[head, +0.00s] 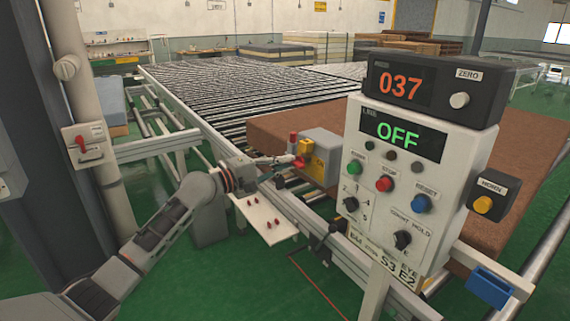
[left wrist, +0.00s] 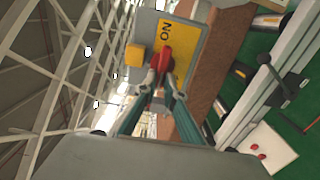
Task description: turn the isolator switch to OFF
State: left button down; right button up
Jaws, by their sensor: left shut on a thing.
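The isolator switch is a grey box (head: 326,150) with a yellow plate and a red handle, mounted by the conveyor left of the control panel. In the left wrist view the yellow plate (left wrist: 200,38) carries the word ON, and the red handle (left wrist: 165,60) lies between my fingertips. My left gripper (head: 289,161) reaches the box from the left; in the wrist view its fingers (left wrist: 157,82) are shut on the handle's end. The handle's exact angle is hard to tell. My right gripper is out of view.
A control panel (head: 410,190) with several knobs and buttons stands right of the box; its display reads OFF, and 037 shows above. A brown mattress (head: 285,125) lies on the rollers behind. Another red-handled switch (head: 84,145) is on the left pillar. A white tag shelf (head: 263,220) sits below my gripper.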

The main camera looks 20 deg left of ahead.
pick_arm(q)
jog(key=c, duration=2.1)
grip_release()
jog(key=shift+c, duration=0.2)
jog(key=v, duration=1.2)
jog(key=shift+a, duration=0.1)
